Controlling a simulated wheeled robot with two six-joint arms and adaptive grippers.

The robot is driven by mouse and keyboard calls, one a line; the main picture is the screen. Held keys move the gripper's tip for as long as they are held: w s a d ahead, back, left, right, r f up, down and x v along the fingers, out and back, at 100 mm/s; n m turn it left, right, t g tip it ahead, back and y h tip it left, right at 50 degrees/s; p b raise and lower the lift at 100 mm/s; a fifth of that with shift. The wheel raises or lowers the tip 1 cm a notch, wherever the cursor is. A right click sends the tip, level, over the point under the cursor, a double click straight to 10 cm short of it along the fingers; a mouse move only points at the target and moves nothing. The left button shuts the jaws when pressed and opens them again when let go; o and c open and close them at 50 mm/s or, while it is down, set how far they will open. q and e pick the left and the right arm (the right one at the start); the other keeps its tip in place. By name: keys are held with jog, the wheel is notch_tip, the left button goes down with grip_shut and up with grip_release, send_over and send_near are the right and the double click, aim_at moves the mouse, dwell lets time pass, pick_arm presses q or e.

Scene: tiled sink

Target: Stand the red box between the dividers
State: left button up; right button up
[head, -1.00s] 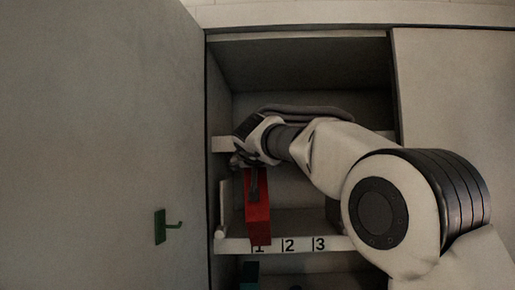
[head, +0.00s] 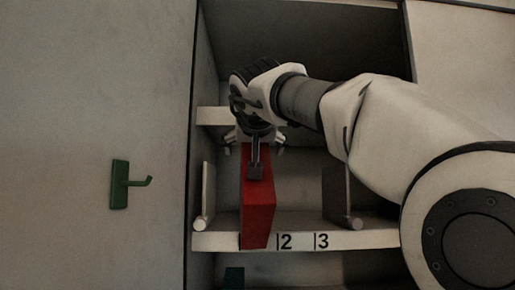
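The red box (head: 258,210) is upright and tall, at the left of the numbered shelf (head: 375,238). Its lower end overlaps the shelf's front edge and covers the place left of label 2. Whether it rests on the shelf I cannot tell. My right gripper (head: 255,168) holds the box's upper part, with one dark finger across the front face; the other finger is hidden. A pale left divider (head: 208,190) stands left of the box, apart from it. A dark right divider (head: 334,190) stands further right, with a wide gap to the box. My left gripper is not in view.
An upper shelf (head: 212,116) lies behind my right gripper. A green hook (head: 120,184) is on the pale panel at left. A dark teal object (head: 234,275) sits below the numbered shelf. My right arm covers the cabinet's right side. Space between box and right divider is free.

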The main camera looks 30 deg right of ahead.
jog(key=shift+s+d, duration=0.3)
jog(key=shift+d, duration=0.25)
jog(key=c, duration=0.9)
jog(key=shift+d, duration=0.1)
jog(key=c, duration=0.5)
jog(key=shift+w+a, duration=0.15)
jog(key=shift+a, duration=0.15)
grip_shut()
jog(key=shift+r, duration=0.3)
